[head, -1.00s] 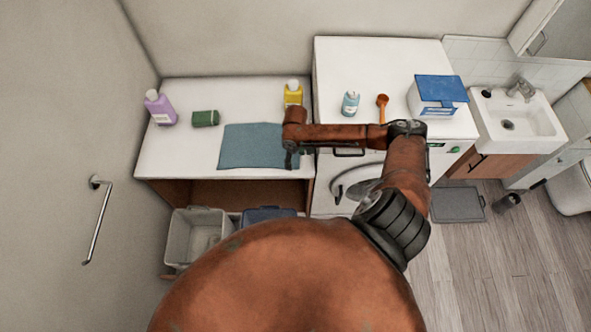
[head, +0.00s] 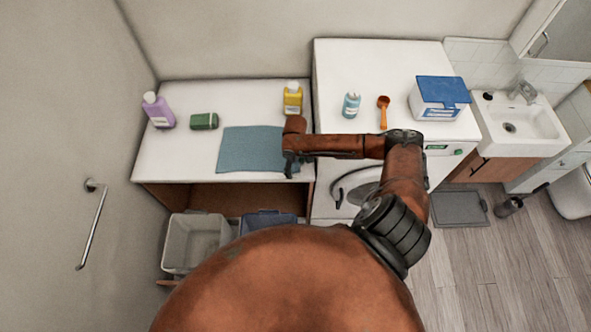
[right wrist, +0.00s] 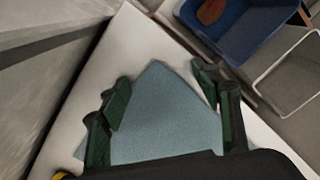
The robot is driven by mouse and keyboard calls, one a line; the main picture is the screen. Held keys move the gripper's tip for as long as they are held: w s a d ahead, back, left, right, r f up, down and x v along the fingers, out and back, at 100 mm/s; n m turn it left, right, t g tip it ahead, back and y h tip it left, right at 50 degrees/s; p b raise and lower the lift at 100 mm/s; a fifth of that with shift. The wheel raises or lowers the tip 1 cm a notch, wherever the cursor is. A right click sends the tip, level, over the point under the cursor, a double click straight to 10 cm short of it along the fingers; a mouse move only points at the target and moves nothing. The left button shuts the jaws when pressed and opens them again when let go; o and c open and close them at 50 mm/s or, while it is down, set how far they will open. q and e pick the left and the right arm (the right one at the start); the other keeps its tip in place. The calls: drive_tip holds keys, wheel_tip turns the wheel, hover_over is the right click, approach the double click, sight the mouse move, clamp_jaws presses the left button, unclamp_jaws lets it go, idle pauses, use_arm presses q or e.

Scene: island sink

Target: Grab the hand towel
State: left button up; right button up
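The hand towel is a flat blue-grey cloth (head: 245,150) lying on the white counter near its front edge. My right gripper (head: 289,168) is over the towel's front right part in the head view, pointing down. In the right wrist view the gripper (right wrist: 163,82) is open, with one dark green finger on each side of a corner of the towel (right wrist: 165,120). The fingers are not closed on the cloth. Whether the fingertips touch the counter cannot be told. My left gripper is not in view.
A purple bottle (head: 158,112), a green item (head: 204,121) and a yellow bottle (head: 292,99) stand behind the towel. A washer (head: 385,65) on the right holds a blue bottle (head: 351,105), an orange scoop (head: 383,112) and a box (head: 438,98). Bins (head: 193,243) sit below the counter.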

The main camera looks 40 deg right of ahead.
drive_tip(key=shift+s+a+f, duration=0.2)
drive_tip(key=shift+s, duration=0.15)
clamp_jaws()
idle(0.9)
idle(0.4)
drive_tip(key=r+p, duration=0.6)
drive_tip(key=shift+w+d+r+p, duration=0.2)
drive_tip(key=shift+w+r+p, duration=0.1)
drive_tip(key=shift+p, duration=0.1)
wheel_tip(320, 180, up, 6)
drive_tip(key=shift+f+p, duration=0.1)
drive_tip(key=shift+p, duration=0.45)
wheel_tip(320, 180, up, 36)
